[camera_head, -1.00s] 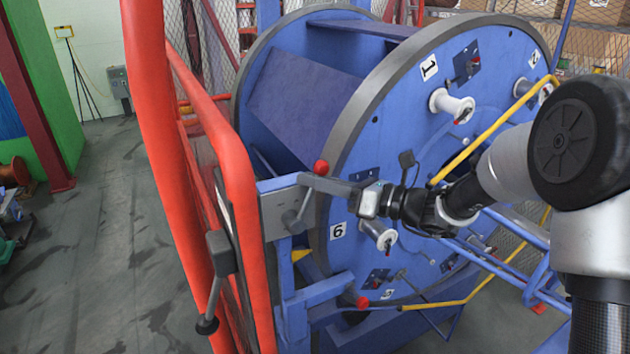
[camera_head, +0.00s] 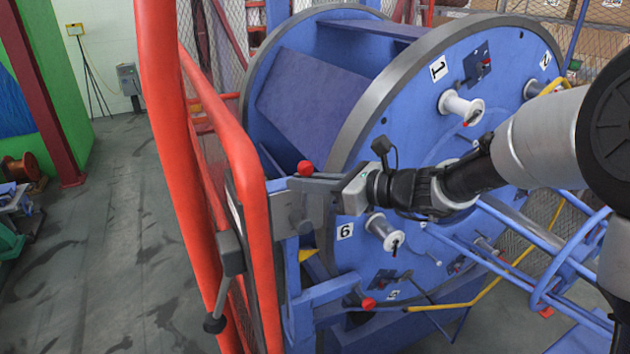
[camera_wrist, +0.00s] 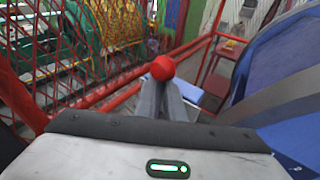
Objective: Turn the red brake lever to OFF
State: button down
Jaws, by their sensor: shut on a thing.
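The brake lever shows a red ball knob (camera_head: 305,168) in the head view, beside a grey bracket on the blue post at the drum's left edge. The knob also shows in the wrist view (camera_wrist: 162,68), just beyond my fingertips. My gripper (camera_head: 318,187) reaches in from the right and is shut on the lever close below the knob. The lever's shaft is mostly hidden behind my fingers. No OFF mark can be read in either view.
A second red knob (camera_head: 368,303) sits lower, by the blue frame. Red guard rails (camera_head: 255,215) stand close to the left of the lever. The large blue drum (camera_head: 425,140) with white spools stands behind my gripper. Grey floor (camera_head: 115,220) is open at far left.

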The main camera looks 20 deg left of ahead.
jog(key=shift+s+a+f+n+t+h+b, duration=0.15)
jog(key=shift+s+a+n+t+h+b, duration=0.15)
jog(key=shift+s+a+n+h+b, duration=0.35)
jog(key=shift+s+a+f+n+t+h+b, duration=0.15)
jog(key=shift+s+a+n+t+h+b, duration=0.15)
jog(key=shift+s+a+n+h, duration=0.45)
jog(key=shift+s+d, duration=0.15)
jog(key=shift+s, duration=0.05)
jog(key=c, duration=2.1)
grip_release()
jog(key=v, duration=1.7)
jog(key=shift+s+d+f+p, duration=0.2)
jog(key=shift+d+p, duration=0.1)
